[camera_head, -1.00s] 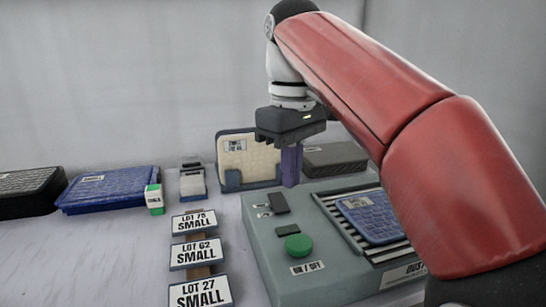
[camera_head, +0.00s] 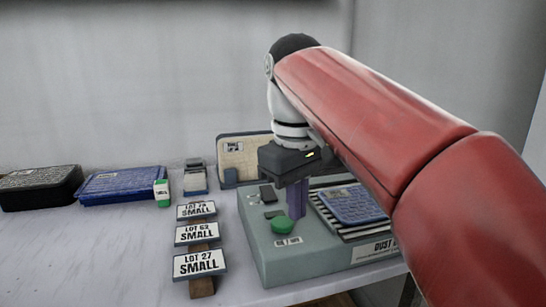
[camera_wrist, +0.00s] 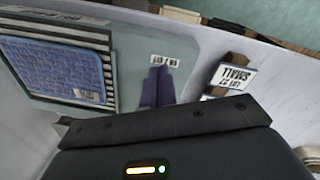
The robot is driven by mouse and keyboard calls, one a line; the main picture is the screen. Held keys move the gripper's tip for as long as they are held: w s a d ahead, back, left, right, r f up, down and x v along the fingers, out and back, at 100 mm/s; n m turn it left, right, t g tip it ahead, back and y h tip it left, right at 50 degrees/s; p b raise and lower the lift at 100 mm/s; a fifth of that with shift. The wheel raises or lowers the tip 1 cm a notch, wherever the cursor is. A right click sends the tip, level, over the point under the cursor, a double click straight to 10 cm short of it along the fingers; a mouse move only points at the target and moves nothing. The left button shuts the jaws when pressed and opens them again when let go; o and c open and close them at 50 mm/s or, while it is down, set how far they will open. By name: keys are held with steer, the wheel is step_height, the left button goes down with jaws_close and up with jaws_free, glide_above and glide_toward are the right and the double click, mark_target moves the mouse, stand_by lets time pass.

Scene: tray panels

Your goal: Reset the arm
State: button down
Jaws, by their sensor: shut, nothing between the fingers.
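My gripper (camera_head: 296,205) points down over the grey-green machine (camera_head: 262,258), its purple fingers shut with nothing between them. In the head view the fingers overlap the area just behind the green button (camera_head: 282,225); I cannot tell if they touch the machine. In the wrist view the fingers (camera_wrist: 157,88) show near the machine's white switch label, and the green button is not visible there. My red arm covers the right part of the head view.
A blue tray panel (camera_head: 352,205) lies on the machine's striped bed. Lot signs (camera_head: 199,264) stand left of the machine. Further back are a black tray (camera_head: 40,190), a blue tray (camera_head: 120,186), a small green-and-white block (camera_head: 161,192) and a cream panel (camera_head: 243,152) in a holder.

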steer(key=s+d+f+m+t, duration=0.2)
steer(key=s+d+f+m, duration=0.2)
steer(key=f, duration=0.6)
steer(key=s+d+f+m+t, duration=0.2)
steer(key=s+d+f+m, duration=0.2)
steer(key=s+d+f, duration=0.3)
step_height(320, 180, down, 4)
steer(key=shift+s+d+r+t+y, duration=0.2)
steer(key=shift+s+d+t+y, duration=0.15)
steer(key=shift+s, duration=0.4)
